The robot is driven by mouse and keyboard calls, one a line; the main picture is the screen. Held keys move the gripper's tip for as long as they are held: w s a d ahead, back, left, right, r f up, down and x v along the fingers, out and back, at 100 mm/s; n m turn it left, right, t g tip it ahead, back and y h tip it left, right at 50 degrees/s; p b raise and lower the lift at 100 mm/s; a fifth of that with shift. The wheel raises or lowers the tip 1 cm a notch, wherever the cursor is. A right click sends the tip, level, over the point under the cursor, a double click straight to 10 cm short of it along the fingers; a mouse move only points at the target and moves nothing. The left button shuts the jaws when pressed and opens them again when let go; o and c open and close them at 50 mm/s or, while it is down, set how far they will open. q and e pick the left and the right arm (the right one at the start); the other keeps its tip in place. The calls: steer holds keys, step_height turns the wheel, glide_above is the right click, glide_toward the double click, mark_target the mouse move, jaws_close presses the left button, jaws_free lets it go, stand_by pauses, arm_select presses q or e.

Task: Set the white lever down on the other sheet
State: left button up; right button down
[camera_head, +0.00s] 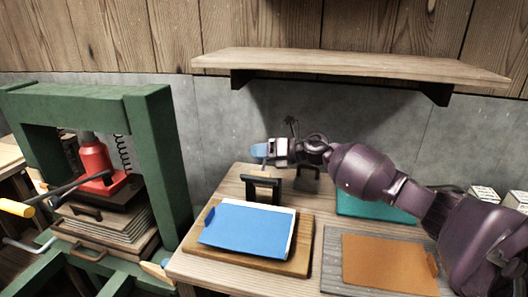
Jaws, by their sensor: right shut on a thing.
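My right gripper (264,151) reaches in from the right above the back of the bench and points left. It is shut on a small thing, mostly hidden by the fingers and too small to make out. Pale and light-blue parts show at its tip; I cannot tell whether this is the white lever. No white lever shows clearly elsewhere. A blue sheet (245,230) lies over a white one on a wooden board at the front left. An orange-brown sheet (385,265) lies on a grey board at the front right. My left gripper is not in view.
A black upright handle (262,188) stands behind the blue sheet. A teal sheet (375,209) lies partly under my right arm. A green press (165,150) stands at the left, with a yellow-handled lever (17,208). A wooden shelf (350,66) hangs above the bench.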

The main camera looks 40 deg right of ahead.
mark_target(253, 175)
steer(key=s+a+n, duration=0.1)
steer(key=s+a+r+n+p, duration=0.1)
steer(key=n, duration=0.1)
steer(key=shift+a+r+t+h, duration=0.1)
steer(key=shift+t+h, duration=0.2)
steer(key=shift+s+a+n+p, duration=0.45)
steer(key=shift+a+n, duration=0.1)
steer(key=shift+n, duration=0.25)
steer(key=shift+s+a+n+t+h, duration=0.3)
steer(key=shift+s+a+n+t, duration=0.15)
steer(key=shift+n, duration=0.25)
steer(key=shift+s+a+f+n+t+p, duration=0.15)
steer(key=shift+s+a+f+n+p, duration=0.1)
steer(key=shift+s+a+n, duration=0.25)
steer(key=shift+s+a+f+n+t+p, duration=0.15)
steer(key=shift+a+f+n, duration=0.15)
steer(key=shift+n, duration=0.4)
steer(key=shift+s+a+f, duration=0.2)
steer(key=shift+a+f, duration=0.05)
steer(key=shift+a, duration=0.1)
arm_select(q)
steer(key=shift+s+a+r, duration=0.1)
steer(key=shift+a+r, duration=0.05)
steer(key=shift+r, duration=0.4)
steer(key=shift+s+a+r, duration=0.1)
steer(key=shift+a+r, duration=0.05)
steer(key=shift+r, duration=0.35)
arm_select(e)
steer(key=shift+s+a+f, duration=0.1)
steer(key=shift+f, duration=0.15)
